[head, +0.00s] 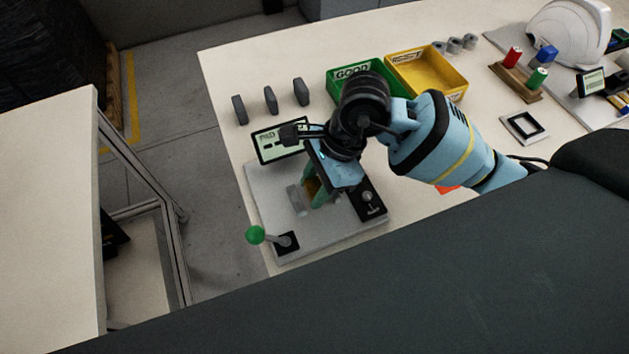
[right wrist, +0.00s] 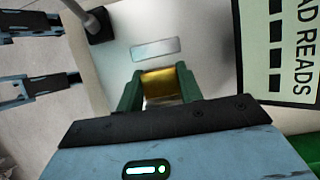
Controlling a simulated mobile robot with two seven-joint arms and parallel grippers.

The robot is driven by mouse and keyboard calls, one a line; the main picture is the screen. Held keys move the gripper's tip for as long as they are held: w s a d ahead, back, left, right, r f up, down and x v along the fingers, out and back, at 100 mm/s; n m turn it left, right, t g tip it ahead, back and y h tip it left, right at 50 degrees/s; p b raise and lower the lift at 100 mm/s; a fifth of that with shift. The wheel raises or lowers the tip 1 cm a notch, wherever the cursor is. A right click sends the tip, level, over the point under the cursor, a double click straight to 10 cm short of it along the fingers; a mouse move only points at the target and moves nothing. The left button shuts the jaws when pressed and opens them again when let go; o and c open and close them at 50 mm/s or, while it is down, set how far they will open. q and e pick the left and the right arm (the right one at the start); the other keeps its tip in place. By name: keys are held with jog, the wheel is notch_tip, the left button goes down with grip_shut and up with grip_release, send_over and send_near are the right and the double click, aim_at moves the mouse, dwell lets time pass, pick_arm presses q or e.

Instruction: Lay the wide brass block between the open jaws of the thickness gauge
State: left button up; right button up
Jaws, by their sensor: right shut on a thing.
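My right gripper (head: 312,190) is over the thickness gauge, its green fingers shut on the wide brass block (head: 314,187). In the right wrist view the brass block (right wrist: 160,86) sits between the two fingertips (right wrist: 158,88). The gauge's grey base plate (head: 330,231) lies at the table's left end. A pale metal piece (head: 297,199) of the gauge is just left of the block; it also shows in the right wrist view (right wrist: 155,48). The gripper hides much of the jaws, so I cannot tell whether the block touches them.
A readout screen (head: 279,143) stands behind the gripper. A green-knobbed lever (head: 256,235) rises at the plate's front left. Several grey blocks (head: 270,99), a green GOOD bin (head: 340,88) and a yellow bin (head: 440,78) are farther back. A white helmet shell (head: 570,32) is far right.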

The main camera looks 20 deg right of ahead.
jog(key=shift+f, duration=0.25)
jog(key=o, duration=1.2)
jog(key=v, duration=0.8)
jog(key=shift+f, duration=0.1)
